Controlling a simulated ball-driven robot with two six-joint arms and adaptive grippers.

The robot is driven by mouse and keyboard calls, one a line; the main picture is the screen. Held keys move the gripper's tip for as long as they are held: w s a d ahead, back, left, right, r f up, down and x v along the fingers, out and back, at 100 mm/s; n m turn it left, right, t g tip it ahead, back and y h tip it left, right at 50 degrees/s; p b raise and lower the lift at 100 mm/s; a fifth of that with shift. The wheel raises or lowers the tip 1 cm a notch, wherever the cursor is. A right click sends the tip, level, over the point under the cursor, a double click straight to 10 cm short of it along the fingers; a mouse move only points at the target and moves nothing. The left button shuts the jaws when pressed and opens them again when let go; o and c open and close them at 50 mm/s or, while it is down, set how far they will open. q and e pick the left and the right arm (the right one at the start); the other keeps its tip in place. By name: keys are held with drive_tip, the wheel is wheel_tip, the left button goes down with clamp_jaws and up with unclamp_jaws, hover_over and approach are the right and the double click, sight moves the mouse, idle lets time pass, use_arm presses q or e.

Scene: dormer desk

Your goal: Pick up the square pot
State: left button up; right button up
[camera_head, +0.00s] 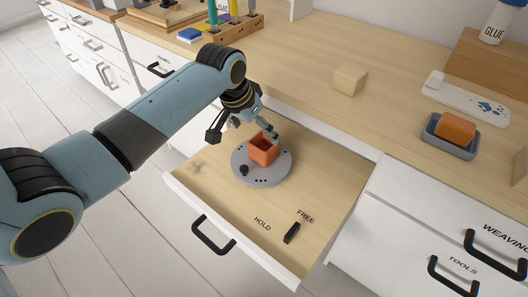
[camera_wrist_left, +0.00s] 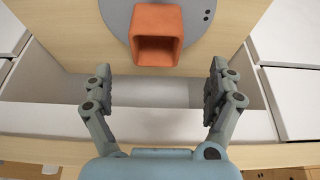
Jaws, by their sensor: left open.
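The square pot (camera_head: 262,150) is orange and open-topped. It stands on a round grey disc (camera_head: 258,177) inside the open drawer. In the left wrist view the square pot (camera_wrist_left: 156,42) is at the top centre, on the grey disc (camera_wrist_left: 118,14). My left gripper (camera_head: 256,127) is just above and beside the pot; in the wrist view the two fingers of my left gripper (camera_wrist_left: 163,88) are spread wide with nothing between them, and the pot lies beyond the fingertips. My right gripper is in neither view.
The open drawer (camera_head: 220,220) has a black handle, a small black lever (camera_head: 292,233) and the words HOLD and FREE. On the desk (camera_head: 300,95) are a wooden block (camera_head: 348,79), an orange block (camera_head: 455,128) in a grey tray (camera_head: 447,146), and a glue bottle (camera_head: 500,20).

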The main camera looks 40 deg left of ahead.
sight(265, 142)
use_arm(q)
drive_tip(key=shift+x, duration=1.1)
drive_tip(key=b+x, duration=0.2)
drive_tip(key=x, duration=0.2)
drive_tip(key=shift+d+f+b, duration=0.3)
drive_tip(key=shift+f+b, duration=0.1)
drive_tip(key=shift+w+f, duration=0.2)
drive_tip(key=shift+f, duration=0.05)
drive_tip(key=shift+r, duration=0.1)
drive_tip(key=c, duration=1.4)
